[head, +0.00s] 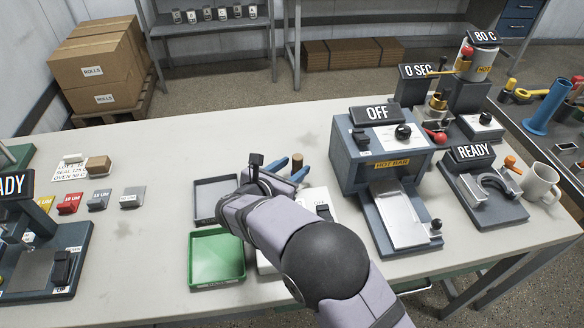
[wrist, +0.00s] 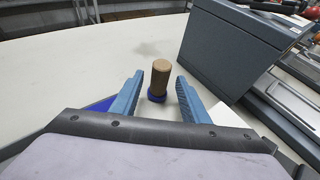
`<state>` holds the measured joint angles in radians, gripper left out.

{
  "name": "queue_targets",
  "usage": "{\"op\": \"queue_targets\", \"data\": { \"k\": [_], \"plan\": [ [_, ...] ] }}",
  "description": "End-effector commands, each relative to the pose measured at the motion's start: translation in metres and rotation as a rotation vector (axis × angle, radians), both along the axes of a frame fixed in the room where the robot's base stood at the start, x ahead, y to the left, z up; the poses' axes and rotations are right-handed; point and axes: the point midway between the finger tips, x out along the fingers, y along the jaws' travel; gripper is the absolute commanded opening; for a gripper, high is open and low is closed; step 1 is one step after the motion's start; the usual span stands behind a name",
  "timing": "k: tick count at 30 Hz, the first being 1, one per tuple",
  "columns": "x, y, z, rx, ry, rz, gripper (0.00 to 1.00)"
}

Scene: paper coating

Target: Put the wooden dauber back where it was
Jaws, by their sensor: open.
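The wooden dauber (wrist: 161,76) is a short brown cylinder with a dark blue round base, upright on the white table. I cannot tell whether the blue part is its pad or a separate holder. In the head view its brown top (head: 297,160) shows just beyond my fingers. My gripper (head: 291,169) is open, with one blue finger on each side of the dauber's line. In the wrist view my gripper (wrist: 158,79) shows clear gaps between both fingers and the dauber. My arm hides part of the table around it.
The grey hot bar machine (head: 385,150) stands close on the right. A grey tray (head: 216,220) and a green tray (head: 218,285) lie to the left of my arm. A white panel (head: 322,205) is partly hidden beside it. The table behind the dauber is clear.

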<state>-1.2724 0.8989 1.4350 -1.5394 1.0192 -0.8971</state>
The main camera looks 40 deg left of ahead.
Motion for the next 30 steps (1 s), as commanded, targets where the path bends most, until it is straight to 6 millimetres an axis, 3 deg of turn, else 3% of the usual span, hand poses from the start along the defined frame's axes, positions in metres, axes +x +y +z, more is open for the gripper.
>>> {"op": "queue_targets", "data": {
  "k": [19, 30],
  "plan": [
    [-0.093, -0.008, 0.038, 0.001, -0.001, 0.004, 0.41],
    [-0.111, -0.011, 0.046, 0.0, 0.0, 0.001, 0.41]
  ]
}}
